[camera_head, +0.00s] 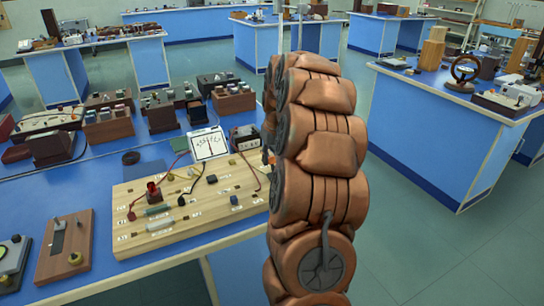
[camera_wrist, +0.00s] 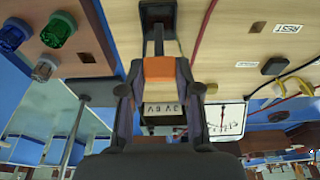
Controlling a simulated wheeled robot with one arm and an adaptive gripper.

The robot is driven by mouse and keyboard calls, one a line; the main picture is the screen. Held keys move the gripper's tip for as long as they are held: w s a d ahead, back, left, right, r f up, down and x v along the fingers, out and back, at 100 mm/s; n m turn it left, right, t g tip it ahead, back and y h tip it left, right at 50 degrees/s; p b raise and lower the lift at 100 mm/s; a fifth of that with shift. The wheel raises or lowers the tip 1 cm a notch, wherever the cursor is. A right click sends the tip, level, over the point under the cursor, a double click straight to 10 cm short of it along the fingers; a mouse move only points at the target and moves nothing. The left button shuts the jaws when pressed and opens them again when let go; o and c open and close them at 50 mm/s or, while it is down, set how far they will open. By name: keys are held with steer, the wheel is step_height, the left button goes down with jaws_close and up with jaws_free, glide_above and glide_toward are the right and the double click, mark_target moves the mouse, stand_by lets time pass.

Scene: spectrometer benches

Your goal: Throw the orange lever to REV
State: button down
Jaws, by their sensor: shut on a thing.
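The orange lever handle (camera_wrist: 159,69) shows in the wrist view, on a dark stem that runs up to a black mount (camera_wrist: 158,14) on the wooden board. My gripper (camera_wrist: 160,77) is shut on the orange handle, with one finger on each side of it. In the head view my arm covers most of the board's right end, so the gripper and lever cannot be made out clearly there. I see no readable REV mark.
The wooden board (camera_head: 150,239) on the blue bench carries wires and small parts. A white-faced meter (camera_head: 208,144) stands behind it; boxes with knobs (camera_head: 108,126) are further back. In the wrist view, green and blue knobs (camera_wrist: 57,30) and a red wire (camera_wrist: 205,30) are close to the gripper.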

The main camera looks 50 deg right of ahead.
steer(key=c, duration=0.8)
jaws_free()
steer(key=v, duration=1.2)
steer(key=shift+a, duration=0.15)
steer(key=s+a+r+n+g+y+p, duration=0.15)
steer(key=s+a, duration=0.25)
steer(key=a, duration=0.8)
steer(key=s+a+n+p, duration=0.1)
steer(key=s+a+p, duration=0.2)
steer(key=a, duration=1)
steer(key=s+a+f+g+p, duration=0.1)
steer(key=s+a, duration=0.2)
steer(key=s, duration=0.4)
steer(key=s+a+f+n+p, duration=0.1)
steer(key=s+a+f, duration=0.1)
steer(key=s+a, duration=0.2)
steer(key=s+a+f+g+p, duration=0.1)
steer(key=s+a, duration=0.3)
steer(key=s, duration=0.6)
steer(key=shift+s+a+f+g+h+p, duration=0.15)
steer(key=shift+a+f+g+h+p, duration=0.05)
steer(key=shift+f+g+h+p, duration=0.2)
